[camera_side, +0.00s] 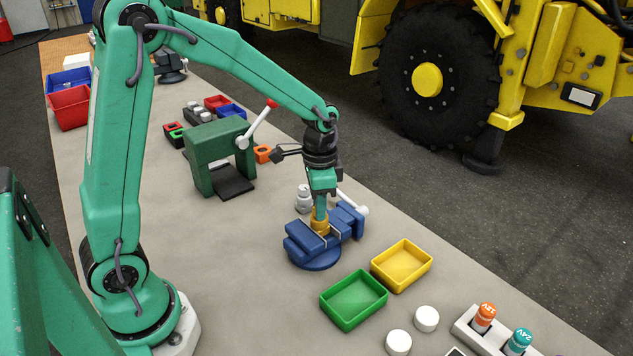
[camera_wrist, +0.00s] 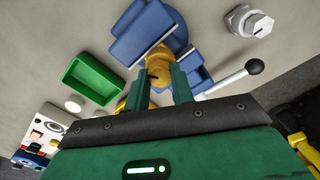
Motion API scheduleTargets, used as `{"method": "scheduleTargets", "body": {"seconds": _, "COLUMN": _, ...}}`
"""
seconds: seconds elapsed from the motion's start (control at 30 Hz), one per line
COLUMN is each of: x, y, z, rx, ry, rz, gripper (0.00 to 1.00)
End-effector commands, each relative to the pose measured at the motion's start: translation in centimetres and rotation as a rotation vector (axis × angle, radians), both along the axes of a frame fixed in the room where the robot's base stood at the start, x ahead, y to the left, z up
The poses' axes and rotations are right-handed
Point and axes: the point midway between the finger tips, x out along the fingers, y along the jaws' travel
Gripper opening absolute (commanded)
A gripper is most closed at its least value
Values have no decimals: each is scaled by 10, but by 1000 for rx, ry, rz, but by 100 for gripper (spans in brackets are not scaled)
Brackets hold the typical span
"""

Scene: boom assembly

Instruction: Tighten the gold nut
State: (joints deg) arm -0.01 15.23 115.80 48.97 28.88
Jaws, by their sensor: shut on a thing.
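The gold nut (camera_side: 320,225) sits at the blue vise (camera_side: 312,264), between its jaws. In the wrist view the gold nut (camera_wrist: 160,72) shows between my two green fingers, with the blue vise (camera_wrist: 148,22) behind it. My gripper (camera_side: 320,212) points straight down from above and is shut on the gold nut. In the wrist view my gripper's fingertips (camera_wrist: 161,80) lie on either side of the nut. The fingers hide part of the nut, and whatever is beneath it is hidden.
A silver bolt with a nut (camera_side: 303,198) stands close behind the vise. The vise's white handle (camera_side: 352,202) sticks out at the right. A green tray (camera_side: 353,299) and a yellow tray (camera_side: 401,265) lie in front. A green press (camera_side: 217,157) stands behind left.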

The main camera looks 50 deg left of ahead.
Motion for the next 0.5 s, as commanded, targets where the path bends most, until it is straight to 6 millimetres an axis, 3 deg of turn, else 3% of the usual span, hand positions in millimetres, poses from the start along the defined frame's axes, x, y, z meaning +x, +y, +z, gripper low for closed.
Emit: {"method": "scheduleTargets", "body": {"seconds": 0.5, "x": 0, "y": 0, "z": 0, "rx": 0, "ry": -1, "rz": -50, "gripper": 0}}
